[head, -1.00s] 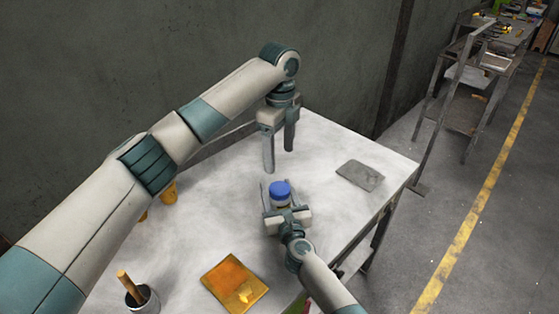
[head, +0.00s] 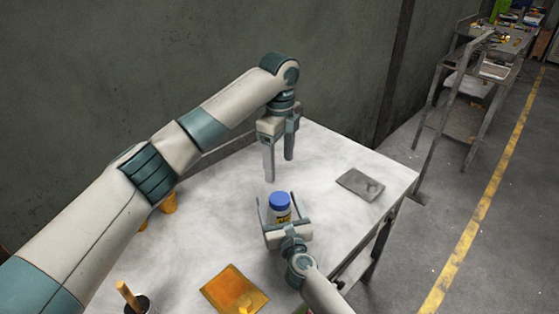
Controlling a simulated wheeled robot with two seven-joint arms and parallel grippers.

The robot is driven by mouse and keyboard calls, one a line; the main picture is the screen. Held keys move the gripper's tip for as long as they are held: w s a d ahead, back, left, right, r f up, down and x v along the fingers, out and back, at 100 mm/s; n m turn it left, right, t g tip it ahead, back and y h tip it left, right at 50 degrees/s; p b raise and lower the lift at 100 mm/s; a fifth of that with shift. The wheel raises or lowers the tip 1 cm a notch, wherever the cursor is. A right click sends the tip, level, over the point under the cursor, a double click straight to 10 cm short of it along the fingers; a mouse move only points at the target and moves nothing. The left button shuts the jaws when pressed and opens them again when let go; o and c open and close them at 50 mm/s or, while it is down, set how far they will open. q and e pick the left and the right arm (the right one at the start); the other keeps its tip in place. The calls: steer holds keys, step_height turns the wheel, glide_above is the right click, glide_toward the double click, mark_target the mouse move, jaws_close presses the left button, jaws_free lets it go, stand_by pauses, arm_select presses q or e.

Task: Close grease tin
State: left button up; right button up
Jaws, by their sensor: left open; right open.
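The grease tin (head: 279,210) stands upright on the white table. It is a small pale container with a dark and yellow label and a blue lid (head: 280,198) on its top. Whether the lid is fully seated, I cannot tell. My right gripper (head: 275,200) is open and low at the table, with its fingers on either side of the tin. Whether they touch it, I cannot tell. My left gripper (head: 279,170) is open and empty, pointing down above the table, behind the tin and higher than it.
A grey plate (head: 360,184) lies to the right on the table (head: 330,150). An orange tray (head: 234,290) lies at the front. A dark pot with a wooden handle (head: 130,297) is front left. Yellow-orange objects (head: 168,203) stand behind my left arm.

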steer(key=v, duration=1.6)
steer(key=shift+s, duration=0.15)
